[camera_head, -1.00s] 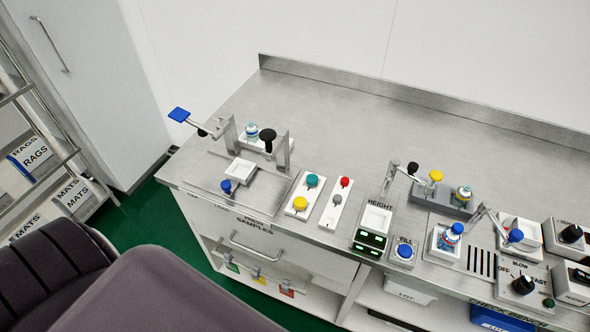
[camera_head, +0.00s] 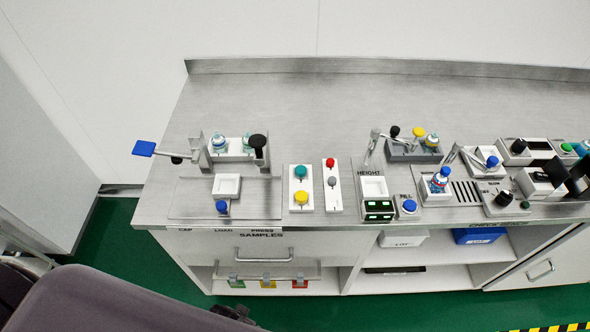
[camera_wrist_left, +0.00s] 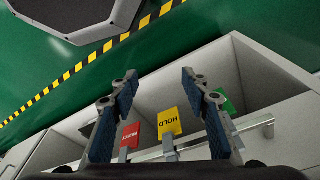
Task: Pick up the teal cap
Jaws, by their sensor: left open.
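The teal cap (camera_head: 300,171) sits at the far end of a small white tray (camera_head: 311,184) on the steel bench, in the head view. A yellow cap (camera_head: 301,197) sits just nearer on the same tray. My left gripper (camera_wrist_left: 158,75) is open and empty in the left wrist view. Its blue-padded fingers point at the bench's lower front and the green floor, away from the teal cap. The wrist view does not show the cap. I cannot make out my right gripper in either view.
Left of the tray is a lever press (camera_head: 227,185) with a black knob. Right of it is a narrow panel (camera_head: 332,185) with red and grey buttons. Coloured tags (camera_wrist_left: 168,122) hang below on the bench front. The bench behind the tray is clear.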

